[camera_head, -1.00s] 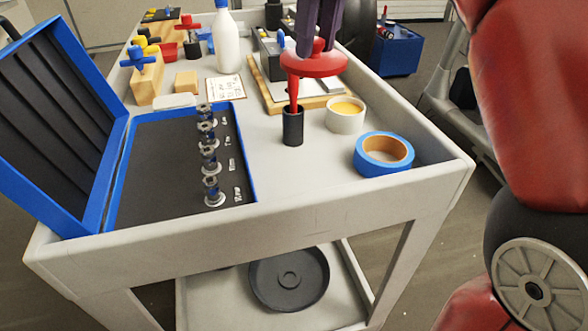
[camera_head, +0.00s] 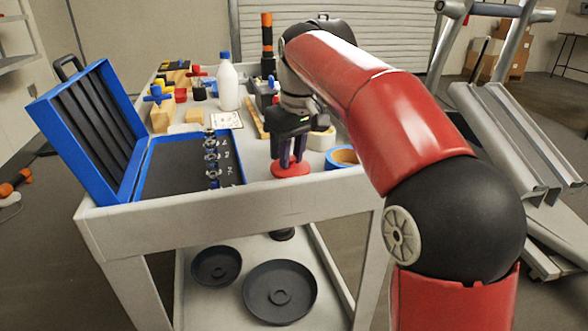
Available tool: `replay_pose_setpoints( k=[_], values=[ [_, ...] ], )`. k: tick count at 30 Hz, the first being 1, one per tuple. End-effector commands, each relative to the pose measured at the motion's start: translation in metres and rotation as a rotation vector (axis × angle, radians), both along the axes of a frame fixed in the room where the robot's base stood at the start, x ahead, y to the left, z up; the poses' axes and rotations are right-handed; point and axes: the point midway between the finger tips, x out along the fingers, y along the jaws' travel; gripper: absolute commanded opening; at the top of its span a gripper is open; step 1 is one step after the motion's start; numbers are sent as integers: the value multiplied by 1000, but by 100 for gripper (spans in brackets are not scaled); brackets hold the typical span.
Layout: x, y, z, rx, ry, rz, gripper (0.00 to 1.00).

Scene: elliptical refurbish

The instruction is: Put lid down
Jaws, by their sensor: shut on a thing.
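A round red lid (camera_head: 291,170) is in my gripper (camera_head: 289,158), low over the front right part of the cart top (camera_head: 205,216). The dark purple fingers reach down and are shut on the top of the lid. The lid looks roughly level. I cannot tell whether it touches the cart top. My red arm comes in from the right and hides part of the cart behind it. The small black cup seen earlier is not visible.
An open blue case (camera_head: 112,166) holding several metal fittings (camera_head: 212,158) lies left of the lid. A blue tape roll (camera_head: 340,158) and a white tape roll (camera_head: 322,140) are to its right. A white bottle (camera_head: 228,87) stands behind. Dark round plates (camera_head: 280,292) lie on the lower shelf.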

Motion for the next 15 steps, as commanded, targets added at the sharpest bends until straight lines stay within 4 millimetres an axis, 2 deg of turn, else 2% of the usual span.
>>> replay_pose_setpoints(
  k=[1,3,15],
  values=[
    [2,0,-16,0,0,1,0],
    [4,0,-22,1,-1,1,0],
    [4,0,-24,1,-1,1,0]
  ],
)
